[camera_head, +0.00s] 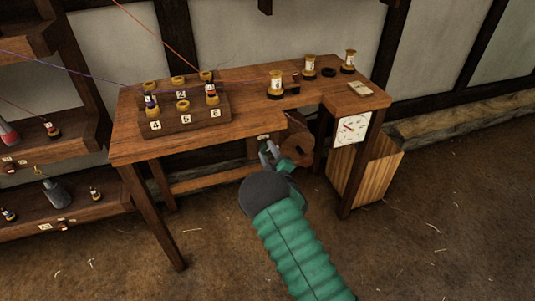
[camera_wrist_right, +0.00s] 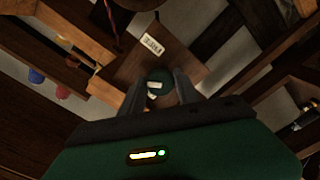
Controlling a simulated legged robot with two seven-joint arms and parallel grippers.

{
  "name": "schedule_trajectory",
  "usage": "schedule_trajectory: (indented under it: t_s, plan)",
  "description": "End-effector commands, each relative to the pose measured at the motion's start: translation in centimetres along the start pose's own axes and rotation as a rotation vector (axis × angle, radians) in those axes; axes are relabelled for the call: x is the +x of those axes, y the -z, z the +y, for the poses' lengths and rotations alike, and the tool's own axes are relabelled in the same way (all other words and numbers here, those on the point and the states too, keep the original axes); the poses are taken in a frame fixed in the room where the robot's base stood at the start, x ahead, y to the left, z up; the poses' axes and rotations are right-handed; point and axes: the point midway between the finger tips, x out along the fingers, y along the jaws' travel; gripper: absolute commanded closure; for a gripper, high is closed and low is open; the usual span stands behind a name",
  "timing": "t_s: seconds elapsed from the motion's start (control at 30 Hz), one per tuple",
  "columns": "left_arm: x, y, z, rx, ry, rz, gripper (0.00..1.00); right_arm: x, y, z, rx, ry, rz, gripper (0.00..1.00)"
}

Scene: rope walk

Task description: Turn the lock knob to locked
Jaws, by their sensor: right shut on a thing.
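My right gripper (camera_head: 268,152) reaches under the front edge of the wooden table. In the right wrist view, its two fingers (camera_wrist_right: 159,78) are closed around a small round dark green knob (camera_wrist_right: 154,86) with pale marks on it. The knob sits on a brown wooden face, with a white label plate (camera_wrist_right: 151,44) beside it. The label's lettering is too small to read. In the head view my gripper hides the knob, and a small pale label (camera_head: 264,137) shows just above the fingers. The knob's exact setting cannot be told. My left gripper is not in view.
The table (camera_head: 245,134) carries a numbered block (camera_head: 205,123) with spools, and more spools (camera_head: 275,86) stand behind. A round wooden piece (camera_head: 298,148) hangs close to the right of my gripper. A white dial (camera_head: 351,129) is at the right end. Shelves stand at left.

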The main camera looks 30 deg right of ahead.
Motion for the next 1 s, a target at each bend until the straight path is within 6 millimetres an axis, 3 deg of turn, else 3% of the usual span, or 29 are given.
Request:
schedule_trajectory:
  t_s: [0.7, 1.0]
  plan:
    - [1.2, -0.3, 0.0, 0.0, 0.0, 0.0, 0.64, -0.1, -0.3, -0.4, -0.674, 0.013, -0.004, 1.0]
    - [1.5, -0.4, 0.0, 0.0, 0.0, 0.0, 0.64, -0.1, -0.3, -0.3, -0.887, 0.013, -0.003, 1.0]
